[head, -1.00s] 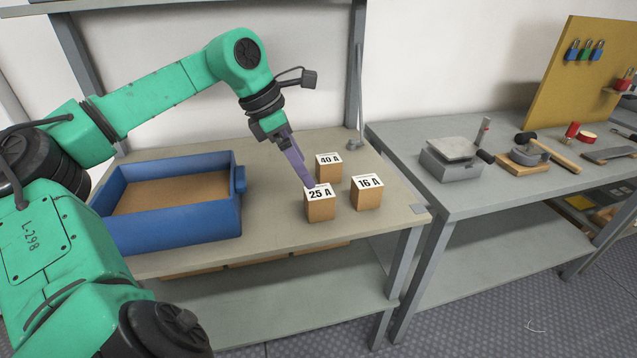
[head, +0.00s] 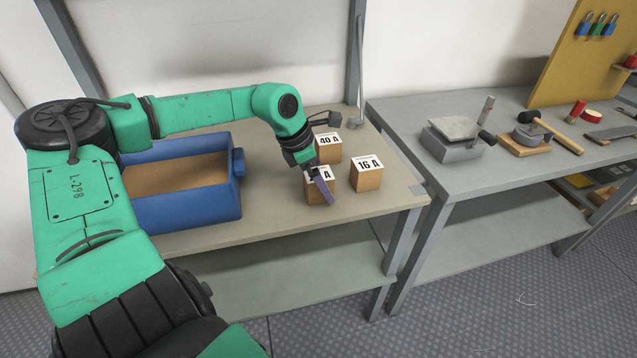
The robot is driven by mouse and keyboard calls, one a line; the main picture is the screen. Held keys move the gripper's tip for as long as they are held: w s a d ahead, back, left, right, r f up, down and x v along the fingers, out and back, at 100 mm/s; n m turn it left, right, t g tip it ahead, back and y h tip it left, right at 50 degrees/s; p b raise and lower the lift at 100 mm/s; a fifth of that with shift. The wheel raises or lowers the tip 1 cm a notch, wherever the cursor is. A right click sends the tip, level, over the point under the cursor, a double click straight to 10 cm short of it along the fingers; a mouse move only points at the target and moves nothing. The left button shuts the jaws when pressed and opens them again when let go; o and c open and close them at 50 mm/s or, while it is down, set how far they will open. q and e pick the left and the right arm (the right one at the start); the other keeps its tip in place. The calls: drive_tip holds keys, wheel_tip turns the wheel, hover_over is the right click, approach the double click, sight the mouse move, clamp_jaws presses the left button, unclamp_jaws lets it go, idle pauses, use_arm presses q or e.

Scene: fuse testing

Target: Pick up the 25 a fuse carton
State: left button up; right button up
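The 25 A fuse carton (head: 312,192) is a small brown box with a white labelled top. It stands on the left workbench, in front of the 40 A carton (head: 328,151) and left of the 16 A carton (head: 366,177). My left gripper (head: 327,190) is at the 25 A carton. One purple finger slants down across the near side and covers part of the label. The other finger is hidden, so I cannot tell whether the jaws grip the carton. My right gripper is not in view.
A blue bin (head: 190,216) with a brown bottom stands to the left on the same bench (head: 270,220). The bench is clear between bin and cartons.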

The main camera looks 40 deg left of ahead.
use_arm(q)
drive_tip(key=shift+w+f, duration=0.25)
drive_tip(key=shift+f, duration=0.4)
drive_tip(key=shift+d+r, duration=0.1)
clamp_jaws()
